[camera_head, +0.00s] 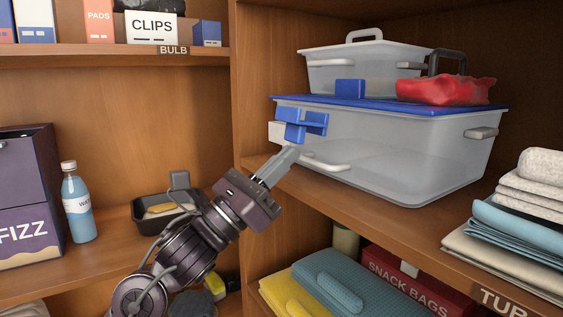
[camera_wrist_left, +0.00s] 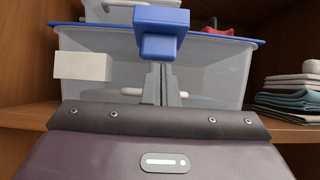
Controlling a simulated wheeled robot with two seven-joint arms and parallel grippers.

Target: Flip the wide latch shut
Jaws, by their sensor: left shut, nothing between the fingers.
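A clear storage tub (camera_head: 400,150) with a blue lid (camera_head: 385,103) stands on the right shelf. A wide blue latch (camera_head: 317,119) is at the lid's near left edge and appears to stick out from the tub wall; its exact angle is hard to tell. It also shows in the left wrist view (camera_wrist_left: 160,18), with a narrower blue part below. My left gripper (camera_head: 288,156) is shut and empty, its fingertips just below the latch. In the wrist view the fingertips (camera_wrist_left: 159,72) meet the latch's lower edge; I cannot tell whether they touch. My right gripper is out of view.
A smaller clear tub (camera_head: 365,68) and a red bag (camera_head: 445,90) sit on the lid. A white block (camera_wrist_left: 83,66) is at the left of the tub front. Folded towels (camera_head: 515,225) lie to the right. A wooden divider stands left of the tub.

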